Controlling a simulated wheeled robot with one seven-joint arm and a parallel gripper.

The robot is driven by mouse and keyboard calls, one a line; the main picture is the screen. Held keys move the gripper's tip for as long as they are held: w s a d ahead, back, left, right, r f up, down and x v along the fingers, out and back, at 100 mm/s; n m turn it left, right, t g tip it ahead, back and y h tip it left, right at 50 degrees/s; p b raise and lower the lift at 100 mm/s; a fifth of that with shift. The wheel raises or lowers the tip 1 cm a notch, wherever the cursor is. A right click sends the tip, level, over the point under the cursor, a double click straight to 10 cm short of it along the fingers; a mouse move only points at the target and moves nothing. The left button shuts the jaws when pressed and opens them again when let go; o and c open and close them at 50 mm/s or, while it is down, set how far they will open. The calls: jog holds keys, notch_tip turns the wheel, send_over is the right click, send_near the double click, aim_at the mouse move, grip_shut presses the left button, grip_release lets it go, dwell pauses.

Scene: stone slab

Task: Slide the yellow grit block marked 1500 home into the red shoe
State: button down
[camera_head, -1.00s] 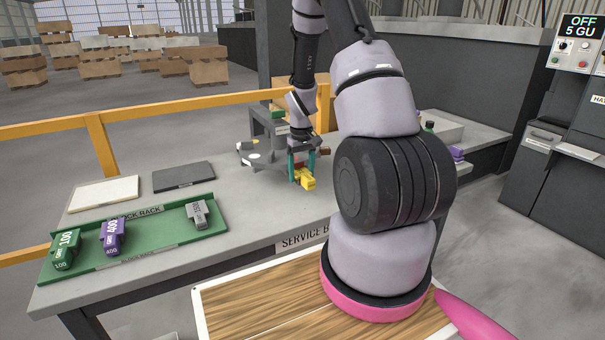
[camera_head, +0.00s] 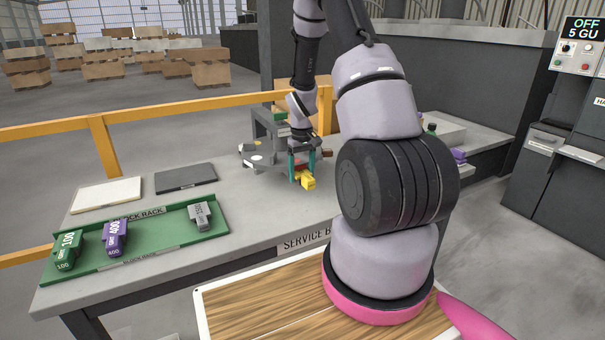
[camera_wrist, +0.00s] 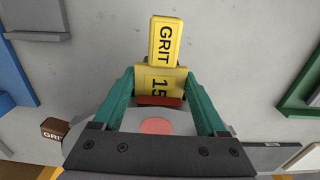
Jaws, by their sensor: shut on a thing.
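The yellow grit block (camera_head: 305,180) is between the fingers of my gripper (camera_head: 302,170), over the grey bench. In the wrist view the block (camera_wrist: 165,42) reads GRIT and a partly hidden 15. The teal fingers of my gripper (camera_wrist: 160,80) are shut on its wider base. A narrow red part, apparently the red shoe (camera_wrist: 160,101), shows at the block's near end, between the fingers. I cannot tell how far the block is seated in it. The rest of the shoe is hidden by my gripper.
A green rack (camera_head: 165,247) at front left holds a green 100 block (camera_head: 66,250), a purple 400 block (camera_head: 115,238) and a grey block (camera_head: 200,215). A brown grit block (camera_wrist: 55,128) lies left of my gripper in the wrist view. Bare bench lies in front of the yellow block.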

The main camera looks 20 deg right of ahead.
aim_at(301, 172)
jog(key=shift+w, duration=0.4)
grip_release()
jog(key=shift+w, duration=0.1)
jog(key=shift+r, duration=0.15)
notch_tip(301, 172, up, 10)
jog(key=shift+r, duration=0.25)
dwell(0.3)
